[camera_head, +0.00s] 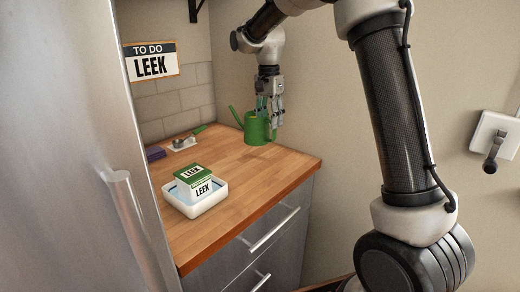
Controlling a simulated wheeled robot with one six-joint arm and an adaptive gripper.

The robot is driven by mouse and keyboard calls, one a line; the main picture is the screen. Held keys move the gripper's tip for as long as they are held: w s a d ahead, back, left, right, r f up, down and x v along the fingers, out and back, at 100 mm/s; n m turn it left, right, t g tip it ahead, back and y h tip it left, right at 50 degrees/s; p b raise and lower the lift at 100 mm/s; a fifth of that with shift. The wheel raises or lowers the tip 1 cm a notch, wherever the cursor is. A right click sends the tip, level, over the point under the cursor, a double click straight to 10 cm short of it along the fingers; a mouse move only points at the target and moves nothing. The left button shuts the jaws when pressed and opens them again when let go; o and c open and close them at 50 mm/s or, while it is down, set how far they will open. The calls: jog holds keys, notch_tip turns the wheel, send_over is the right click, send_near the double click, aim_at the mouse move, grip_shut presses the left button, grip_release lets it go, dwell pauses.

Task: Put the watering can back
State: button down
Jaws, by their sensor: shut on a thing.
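A green watering can (257,130) is at the back right of the wooden counter (245,180), by the wall, with its spout pointing to the upper left. My gripper (270,110) points down from above and is shut on the watering can near its top. The fingers hide part of its rim and handle. The can looks upright and its base is at or very close to the counter; I cannot tell whether it touches.
A white tray (190,211) holds a box labelled LEEK (193,182). Behind lie a green-handled tool (189,138) and a purple item (155,153). A LEEK sign (151,62) hangs on the wall. A steel fridge front (70,150) stands left. The counter's middle is clear.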

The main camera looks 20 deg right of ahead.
aim_at(269, 140)
notch_tip(269, 140, down, 8)
jog(key=shift+f, duration=0.1)
dwell(0.4)
jog(key=c, duration=0.8)
grip_release()
